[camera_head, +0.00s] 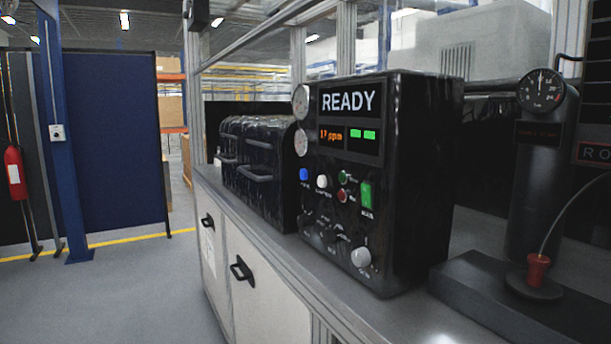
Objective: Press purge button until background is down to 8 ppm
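A black instrument box (420,180) stands on the grey bench. Its upper screen (348,101) reads READY. Below it, a small display (330,135) shows orange digits that look like 17 ppm, with two green bars beside it. The front panel has a blue button (304,174), a white button (322,181), a green button (345,177), a red button (342,195) and a lit green switch (366,195). Their labels are too small to read, so I cannot tell which one is purge. Neither of my grippers is in view.
Black cases with handles (262,165) stand left of the box on the bench (275,245). At right, a dark cylinder with a gauge (541,91) and a red-handled probe (538,270) on a dark base stand close by. The floor at left is clear.

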